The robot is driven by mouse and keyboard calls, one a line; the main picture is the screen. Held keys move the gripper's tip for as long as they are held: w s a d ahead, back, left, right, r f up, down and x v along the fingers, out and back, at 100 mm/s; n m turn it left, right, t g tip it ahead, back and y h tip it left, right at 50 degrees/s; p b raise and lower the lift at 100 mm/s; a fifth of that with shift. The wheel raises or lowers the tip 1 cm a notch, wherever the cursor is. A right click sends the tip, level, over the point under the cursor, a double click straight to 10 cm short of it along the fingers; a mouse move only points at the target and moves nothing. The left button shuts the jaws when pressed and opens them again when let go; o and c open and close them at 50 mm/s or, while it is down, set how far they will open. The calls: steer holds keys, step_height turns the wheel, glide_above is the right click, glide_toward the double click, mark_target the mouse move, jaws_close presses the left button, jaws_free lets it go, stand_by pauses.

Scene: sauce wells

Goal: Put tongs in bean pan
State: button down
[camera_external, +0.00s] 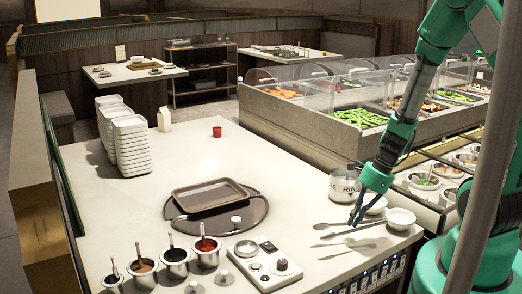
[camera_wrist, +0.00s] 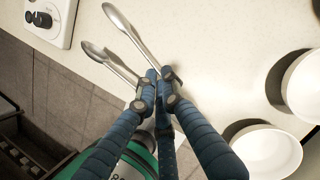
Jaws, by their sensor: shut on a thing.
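The metal tongs (camera_external: 340,243) are at the right part of the pale counter; their two arms are spread apart. They also show in the wrist view (camera_wrist: 140,42), with spoon-like ends toward the top left. My gripper (camera_external: 357,215) points down over the counter and is shut on the tongs near their joined end; its blue fingers (camera_wrist: 157,88) meet around them. The fingers partly hide the held end. I cannot tell whether the tongs still touch the counter. A pan of long green beans (camera_external: 360,117) sits in the buffet behind the counter.
Clear guards (camera_external: 290,82) rise over the buffet. A brown tray (camera_external: 213,195), several sauce pots (camera_external: 206,251) and a white device (camera_external: 264,262) are to the left.

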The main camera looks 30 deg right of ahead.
mark_target(269, 203)
steer(key=w+a+n+g, duration=0.1)
steer(key=w+n, duration=0.2)
steer(key=w+a+n+g, duration=0.1)
steer(key=w+n, duration=0.3)
steer(key=w+a+n+g, duration=0.1)
steer(key=w+n+g, duration=0.1)
steer(key=w+n, duration=0.1)
steer(key=shift+w+a+f+n, duration=0.15)
steer(key=shift+f+n, duration=0.15)
steer(key=shift+n, duration=0.2)
steer(key=w+n+g+h, duration=0.1)
steer(key=w+n, duration=0.2)
steer(key=w+d+f+n+h, duration=0.1)
steer(key=w+n, duration=0.2)
steer(key=n, duration=0.1)
steer(key=w+d+f+n+g+h, duration=0.1)
steer(key=w+n, duration=0.2)
steer(key=n, duration=0.1)
steer(key=shift+g+h, duration=0.3)
steer(key=shift+h, duration=0.1)
steer(key=shift+w+d+n, duration=0.25)
steer(key=shift+w+n, duration=0.25)
